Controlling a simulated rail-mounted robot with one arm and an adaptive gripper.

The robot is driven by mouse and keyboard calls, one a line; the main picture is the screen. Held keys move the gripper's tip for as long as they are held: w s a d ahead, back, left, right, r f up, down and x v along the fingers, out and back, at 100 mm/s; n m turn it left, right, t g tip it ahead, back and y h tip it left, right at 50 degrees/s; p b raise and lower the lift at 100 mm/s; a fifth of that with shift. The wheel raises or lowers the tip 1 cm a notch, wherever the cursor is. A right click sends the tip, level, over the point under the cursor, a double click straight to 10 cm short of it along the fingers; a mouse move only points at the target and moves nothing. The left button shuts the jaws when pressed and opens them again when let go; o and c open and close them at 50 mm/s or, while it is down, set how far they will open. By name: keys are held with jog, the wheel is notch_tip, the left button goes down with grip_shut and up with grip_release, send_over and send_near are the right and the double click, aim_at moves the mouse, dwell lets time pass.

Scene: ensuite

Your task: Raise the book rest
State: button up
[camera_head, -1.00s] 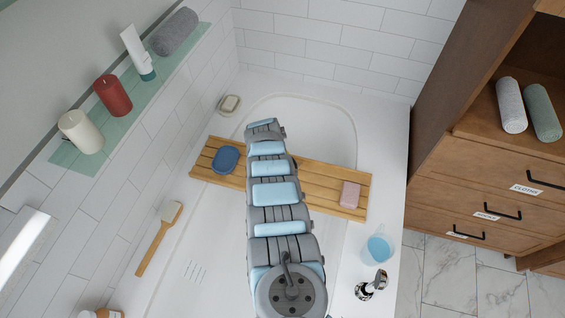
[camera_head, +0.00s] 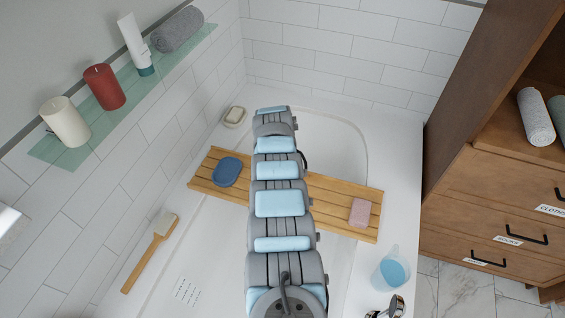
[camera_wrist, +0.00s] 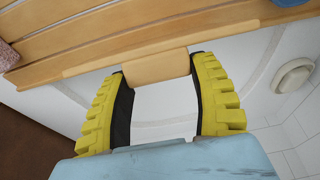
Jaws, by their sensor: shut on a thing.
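A slatted wooden bath tray (camera_head: 335,190) lies across the white bathtub. My arm hides its middle in the head view. In the wrist view, the tray's slats (camera_wrist: 120,35) cross the top, and a small wooden tab, part of the book rest (camera_wrist: 157,66), sticks out from the tray's edge. My gripper (camera_wrist: 158,70) has its yellow, black-lined fingers on either side of this tab and is shut on it. My gripper is hidden behind my arm in the head view. I cannot tell the book rest's tilt.
The tray carries a blue dish (camera_head: 227,171) at left and a pink bar (camera_head: 360,212) at right. A soap dish (camera_head: 235,117) and a wooden brush (camera_head: 151,252) lie on the left rim.

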jog(key=shift+r, duration=0.1)
jog(key=o, duration=1.3)
jog(key=shift+w, duration=0.15)
jog(key=shift+r, duration=0.2)
jog(key=shift+v, duration=5.85)
jog(key=shift+f, duration=0.1)
